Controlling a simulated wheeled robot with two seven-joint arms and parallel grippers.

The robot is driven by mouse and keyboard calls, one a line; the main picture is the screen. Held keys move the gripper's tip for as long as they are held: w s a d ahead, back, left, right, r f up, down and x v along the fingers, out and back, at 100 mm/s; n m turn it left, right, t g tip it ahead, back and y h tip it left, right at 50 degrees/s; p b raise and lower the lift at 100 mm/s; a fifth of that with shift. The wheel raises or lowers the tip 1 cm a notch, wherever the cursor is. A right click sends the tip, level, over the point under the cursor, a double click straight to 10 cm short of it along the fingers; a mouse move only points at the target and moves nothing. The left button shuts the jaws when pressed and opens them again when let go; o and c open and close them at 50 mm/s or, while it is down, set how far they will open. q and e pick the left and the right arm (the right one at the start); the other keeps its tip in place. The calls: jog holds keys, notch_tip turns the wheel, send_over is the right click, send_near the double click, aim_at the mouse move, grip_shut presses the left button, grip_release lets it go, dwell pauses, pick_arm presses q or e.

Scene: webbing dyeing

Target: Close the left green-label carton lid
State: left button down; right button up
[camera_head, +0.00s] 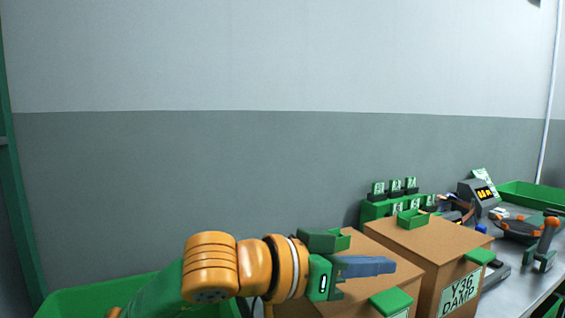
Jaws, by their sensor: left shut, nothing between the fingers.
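The left carton (372,247) is a brown box at the lower middle, with a flat brown top and green pieces at its back (342,240) and front (391,301) edges. Its label is not in view. My left gripper (390,266) comes in from the left, its blue-grey fingers shut and empty, over the carton's top. Whether the fingers touch the top cannot be told. The arm and gripper hide part of the carton.
A second brown carton (432,240), labelled "Y36 DAMP", stands close on the right. Behind are a green rack (378,209) with small cards and a grey device (478,196). A green bin (85,300) is at lower left.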

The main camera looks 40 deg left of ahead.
aim_at(376, 296)
pick_arm(q)
jog(key=f, duration=0.1)
jog(key=b, duration=0.1)
jog(key=f, duration=0.1)
jog(key=shift+s+d+f+m, duration=0.1)
jog(key=shift+d+f+m, duration=0.15)
jog(key=shift+f+m, duration=0.05)
jog(key=shift+s+d+f+b, duration=0.1)
jog(key=shift+d+f+b, duration=0.05)
jog(key=shift+f+b, duration=0.75)
jog(key=shift+r, duration=0.1)
